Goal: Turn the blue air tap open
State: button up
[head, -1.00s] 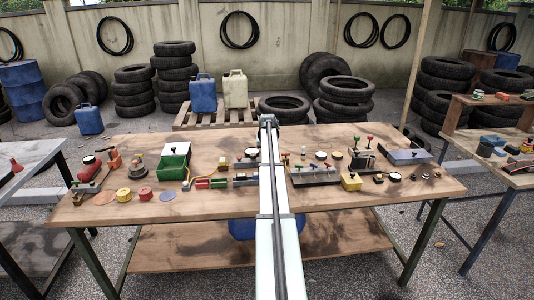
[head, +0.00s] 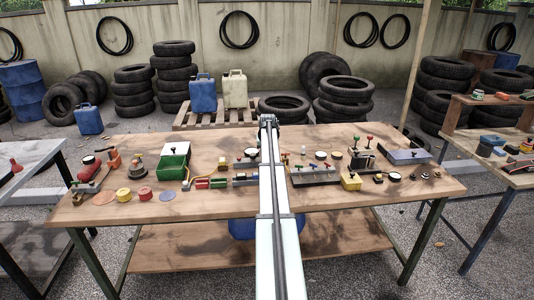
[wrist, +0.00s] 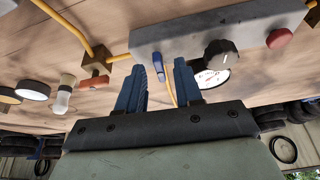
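The blue air tap (wrist: 158,64) shows in the wrist view as a small blue lever on the front of a grey box (wrist: 190,30). My gripper (wrist: 159,72) is open, its two dark blue fingers apart with the tap lever in the gap between their tips. I cannot tell whether either finger touches the lever. The same grey box carries a black knob (wrist: 221,54) and a red button (wrist: 279,38). In the head view my arm runs up the middle of the bench, and the gripper and the tap cannot be made out.
In the wrist view, a white-faced gauge (wrist: 212,78) lies behind the right finger. A yellow hose (wrist: 70,28) enters a brass-coloured block (wrist: 95,56) at the left. The wooden bench (head: 220,200) holds many small fittings either side of my arm; its front strip is mostly clear.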

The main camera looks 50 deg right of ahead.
jog(key=v, duration=1.4)
jog(key=shift+f, duration=0.15)
